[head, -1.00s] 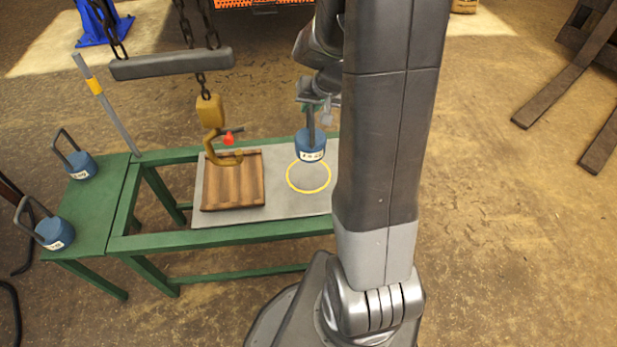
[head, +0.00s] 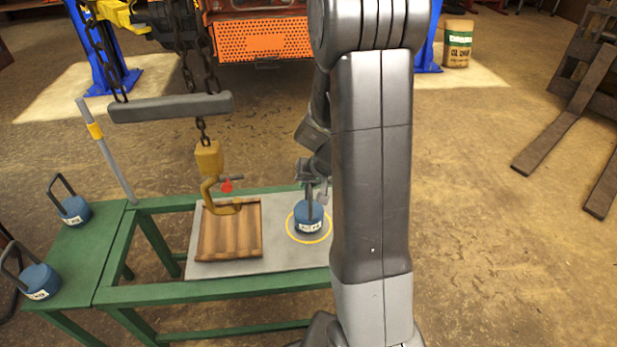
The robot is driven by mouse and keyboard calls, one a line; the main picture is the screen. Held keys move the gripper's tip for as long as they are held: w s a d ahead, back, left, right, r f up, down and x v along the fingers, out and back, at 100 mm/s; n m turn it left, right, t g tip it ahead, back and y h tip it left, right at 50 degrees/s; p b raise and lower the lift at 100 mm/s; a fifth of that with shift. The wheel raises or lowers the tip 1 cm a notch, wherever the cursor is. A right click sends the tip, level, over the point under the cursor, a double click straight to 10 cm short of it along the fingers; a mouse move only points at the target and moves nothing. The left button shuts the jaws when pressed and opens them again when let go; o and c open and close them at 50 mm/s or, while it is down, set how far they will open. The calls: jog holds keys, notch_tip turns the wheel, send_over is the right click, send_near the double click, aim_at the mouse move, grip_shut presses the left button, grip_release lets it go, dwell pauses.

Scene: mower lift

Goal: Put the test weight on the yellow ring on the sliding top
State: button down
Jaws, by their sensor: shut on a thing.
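A blue test weight (head: 309,217) with a white label and an upright handle is inside the outline of the yellow ring (head: 291,228) on the grey sliding top (head: 276,258). It looks set down on the top, or only just above it; I cannot tell which. My gripper (head: 310,193) is above the weight, shut on its handle. The fingertips are small and partly hidden by the handle and my arm. My arm hides the right end of the sliding top.
A wooden block (head: 228,238) lies left of the ring, under a yellow hook (head: 208,165) hanging from a grey bar (head: 170,107). Two more blue weights (head: 74,210) and (head: 40,281) stand on the green side table (head: 85,250). Open floor lies right of my arm.

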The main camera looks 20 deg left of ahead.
jog(key=shift+w+f, duration=0.1)
jog(key=c, duration=1.5)
grip_release()
jog(key=shift+f, duration=0.1)
jog(key=shift+o, duration=0.2)
jog(key=p+v, duration=0.2)
jog(key=v, duration=1)
jog(key=shift+p, duration=0.35)
jog(key=shift+d, duration=0.1)
